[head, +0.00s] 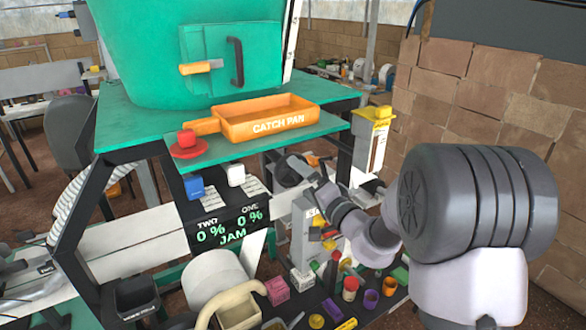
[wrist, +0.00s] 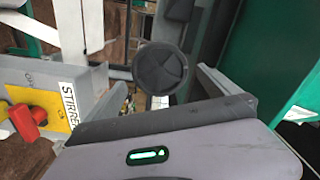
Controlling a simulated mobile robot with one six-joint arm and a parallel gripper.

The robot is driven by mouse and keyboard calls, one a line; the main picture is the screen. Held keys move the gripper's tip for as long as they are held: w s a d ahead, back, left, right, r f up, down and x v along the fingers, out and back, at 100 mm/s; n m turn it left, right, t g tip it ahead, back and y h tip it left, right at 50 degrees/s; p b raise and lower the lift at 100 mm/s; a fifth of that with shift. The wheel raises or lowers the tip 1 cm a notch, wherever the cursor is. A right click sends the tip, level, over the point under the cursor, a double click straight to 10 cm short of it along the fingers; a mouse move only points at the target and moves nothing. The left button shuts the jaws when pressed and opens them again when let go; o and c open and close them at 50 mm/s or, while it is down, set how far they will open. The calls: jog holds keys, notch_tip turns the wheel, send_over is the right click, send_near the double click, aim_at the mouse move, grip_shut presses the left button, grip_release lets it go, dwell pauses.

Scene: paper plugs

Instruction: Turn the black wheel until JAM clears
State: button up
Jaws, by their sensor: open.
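The black wheel (wrist: 160,69) is a dark round disc in the wrist view, ahead of my gripper and between its two spread fingers. In the head view a dark rounded shape (head: 284,172) under the green shelf seems to be this wheel, partly hidden by my gripper (head: 306,168). My gripper is open and empty. I cannot tell whether a finger touches the wheel. The display panel (head: 230,228) reads TWO 0 %, ONE 0 % and JAM in green.
The orange catch pan (head: 268,118) sits on the green shelf above my gripper. A red button (head: 187,140) is at its left. A grey box labelled STIRRER with a red switch (wrist: 28,122) stands left in the wrist view. Several small coloured items crowd the low dark surface.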

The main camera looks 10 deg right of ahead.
jog(key=m+p, duration=1.3)
jog(key=m, duration=1)
jog(key=shift+r+m, duration=0.15)
jog(key=shift+m, duration=0.25)
jog(key=shift+f, duration=0.2)
